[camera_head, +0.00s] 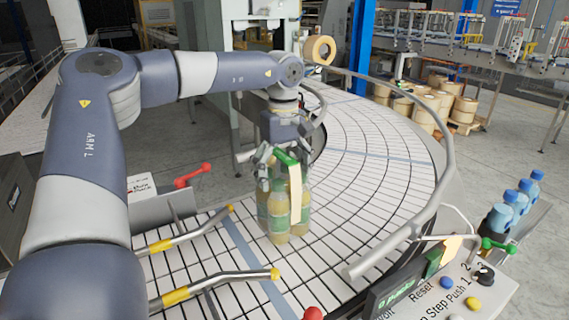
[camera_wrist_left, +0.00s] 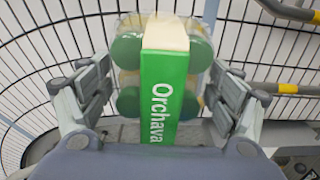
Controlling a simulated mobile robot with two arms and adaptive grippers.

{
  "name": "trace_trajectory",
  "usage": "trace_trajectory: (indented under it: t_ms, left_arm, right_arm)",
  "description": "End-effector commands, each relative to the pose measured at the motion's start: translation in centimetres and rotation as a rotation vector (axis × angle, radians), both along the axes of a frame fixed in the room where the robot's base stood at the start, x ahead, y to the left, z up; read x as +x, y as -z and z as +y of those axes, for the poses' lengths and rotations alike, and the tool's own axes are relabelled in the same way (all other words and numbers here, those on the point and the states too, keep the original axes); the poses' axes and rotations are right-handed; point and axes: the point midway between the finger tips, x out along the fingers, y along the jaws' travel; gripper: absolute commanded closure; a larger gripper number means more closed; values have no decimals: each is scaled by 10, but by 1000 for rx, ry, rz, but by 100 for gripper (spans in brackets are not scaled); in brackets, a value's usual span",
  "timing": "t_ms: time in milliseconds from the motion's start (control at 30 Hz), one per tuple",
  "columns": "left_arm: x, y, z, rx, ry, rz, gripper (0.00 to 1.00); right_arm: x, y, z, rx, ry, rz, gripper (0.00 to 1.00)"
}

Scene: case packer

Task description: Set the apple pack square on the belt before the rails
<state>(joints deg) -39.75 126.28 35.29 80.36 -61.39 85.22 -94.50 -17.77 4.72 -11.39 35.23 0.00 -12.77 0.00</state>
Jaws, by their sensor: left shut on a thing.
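The apple pack (camera_head: 279,212) is a cluster of yellowish bottles with green labels under a green and cream carrier. Its carrier reads "Orchava" in the left wrist view (camera_wrist_left: 165,95). My left gripper (camera_head: 284,157) is shut on the pack from above, a finger on each side. The pack looks upright over the white slatted belt (camera_head: 375,165); I cannot tell whether its base touches. My right gripper is not in view.
A curved metal guard rail (camera_head: 447,160) edges the belt on the right. A control panel (camera_head: 450,292) with buttons is at the lower right, and blue bottles (camera_head: 518,203) stand beyond it. The curved belt behind the pack is clear.

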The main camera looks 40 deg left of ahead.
Motion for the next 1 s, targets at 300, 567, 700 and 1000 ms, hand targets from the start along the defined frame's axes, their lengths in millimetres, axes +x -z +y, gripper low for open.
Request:
trace_trajectory:
  t_ms: [300,567,700,1000]
  left_arm:
    - [1,24,-1,-2,0,-3,83]
    - [1,43,-1,-1,0,-6,83]
    - [2,43,-1,0,-1,-7,83]
    - [0,48,0,-1,-2,-2,3]
  right_arm:
    - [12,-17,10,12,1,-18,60]
    - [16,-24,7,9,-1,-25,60]
    - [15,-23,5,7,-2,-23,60]
    - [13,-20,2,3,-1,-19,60]
